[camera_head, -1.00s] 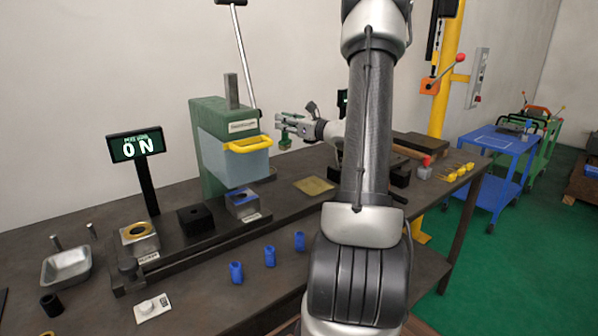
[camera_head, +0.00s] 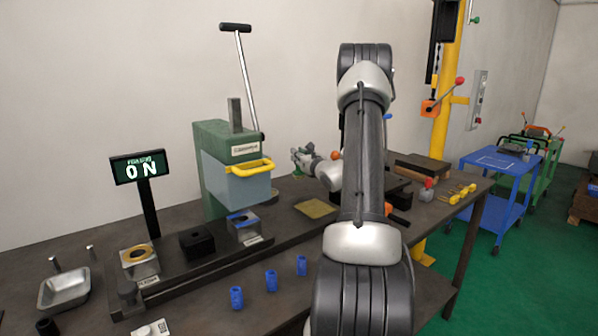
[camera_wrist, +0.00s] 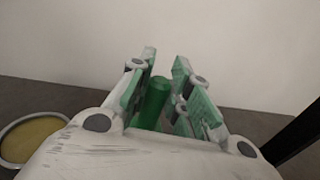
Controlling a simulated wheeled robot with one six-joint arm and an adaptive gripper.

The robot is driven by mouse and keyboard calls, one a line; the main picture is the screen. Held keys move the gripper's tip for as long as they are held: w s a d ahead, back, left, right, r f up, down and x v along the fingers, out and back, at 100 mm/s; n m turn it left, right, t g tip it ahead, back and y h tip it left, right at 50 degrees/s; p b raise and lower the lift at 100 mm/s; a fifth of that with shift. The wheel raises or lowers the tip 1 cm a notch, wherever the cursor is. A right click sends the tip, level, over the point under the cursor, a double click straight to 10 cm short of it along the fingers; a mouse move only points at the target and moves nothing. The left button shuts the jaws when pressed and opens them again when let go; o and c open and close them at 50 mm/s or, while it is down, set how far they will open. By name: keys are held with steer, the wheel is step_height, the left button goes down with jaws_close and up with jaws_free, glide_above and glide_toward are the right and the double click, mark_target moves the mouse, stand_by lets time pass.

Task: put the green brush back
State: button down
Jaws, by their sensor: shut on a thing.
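My gripper (camera_head: 299,158) is over the far part of the bench, to the right of the green press, with its fingers toward the left. In the wrist view, its green-padded fingers (camera_wrist: 163,90) are shut on the green brush (camera_wrist: 155,102). Only a green cylindrical part of the brush shows between the fingers. In the head view, a small green piece of the brush (camera_head: 298,175) shows just below the fingertips. The rest is hidden or too small to tell. I cannot make out a holder for the brush.
A green press (camera_head: 212,165) with a yellow handle stands left of my gripper. A yellowish pad (camera_head: 316,208) lies in front of it. The wrist view shows a round dish (camera_wrist: 30,140) with yellowish contents at lower left.

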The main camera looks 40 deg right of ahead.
steer(key=shift+f, duration=2.65)
steer(key=shift+f, duration=0.1)
steer(key=c, duration=1.3)
jaws_free()
steer(key=shift+s, duration=0.15)
steer(key=s, duration=0.4)
steer(key=s+a, duration=0.1)
steer(key=s, duration=0.2)
steer(key=s+a, duration=0.1)
steer(key=s, duration=0.3)
steer(key=shift+s+a, duration=0.1)
steer(key=shift+s, duration=0.2)
